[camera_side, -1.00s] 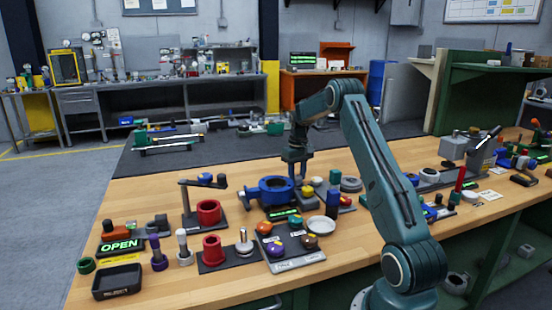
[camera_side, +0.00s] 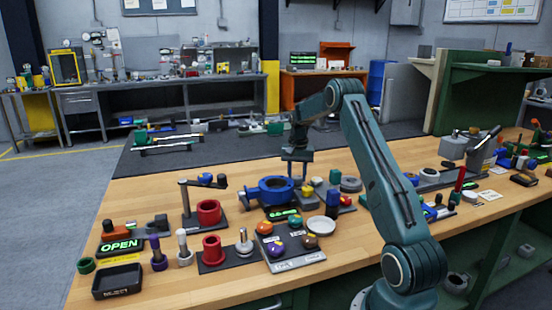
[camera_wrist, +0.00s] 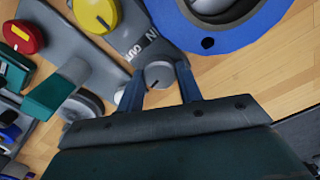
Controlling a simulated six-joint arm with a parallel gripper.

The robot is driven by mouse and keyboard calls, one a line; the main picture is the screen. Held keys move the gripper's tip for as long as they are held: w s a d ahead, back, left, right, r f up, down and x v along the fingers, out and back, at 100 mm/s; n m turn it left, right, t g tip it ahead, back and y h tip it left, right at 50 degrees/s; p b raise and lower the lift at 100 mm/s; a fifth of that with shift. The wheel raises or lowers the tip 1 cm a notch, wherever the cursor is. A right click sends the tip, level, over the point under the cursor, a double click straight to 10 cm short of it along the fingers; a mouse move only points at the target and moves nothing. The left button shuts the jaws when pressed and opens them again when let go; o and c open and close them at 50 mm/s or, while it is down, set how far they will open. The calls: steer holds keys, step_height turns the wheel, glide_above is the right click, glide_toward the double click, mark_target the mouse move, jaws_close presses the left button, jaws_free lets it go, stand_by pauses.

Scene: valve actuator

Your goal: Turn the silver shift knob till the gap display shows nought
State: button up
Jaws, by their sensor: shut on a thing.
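The silver shift knob (camera_wrist: 159,75) is a small round grey knob with a dark index line, on a grey plate (camera_wrist: 135,42) lettered "IN" and "OUT" in the wrist view. My gripper (camera_wrist: 160,82) has one finger on each side of the knob and is shut on it. In the side view my gripper (camera_side: 297,179) points down just behind the blue ring housing, and the knob is hidden there. A small green-lit display (camera_side: 283,214) sits in front of the blue ring; its reading is too small to make out.
The blue ring housing (camera_side: 272,191) is close beside my fingers. Yellow (camera_wrist: 97,14) and red (camera_wrist: 22,36) knobs and a dark green block (camera_wrist: 48,95) are nearby. Bare wood lies at front centre.

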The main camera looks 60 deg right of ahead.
mark_target(297, 177)
stand_by(0.4)
steer(key=o, duration=0.7)
steer(key=shift+r, duration=0.15)
step_height(297, 177, up, 14)
steer(key=shift+f, duration=0.15)
steer(key=shift+a, duration=0.1)
stand_by(0.4)
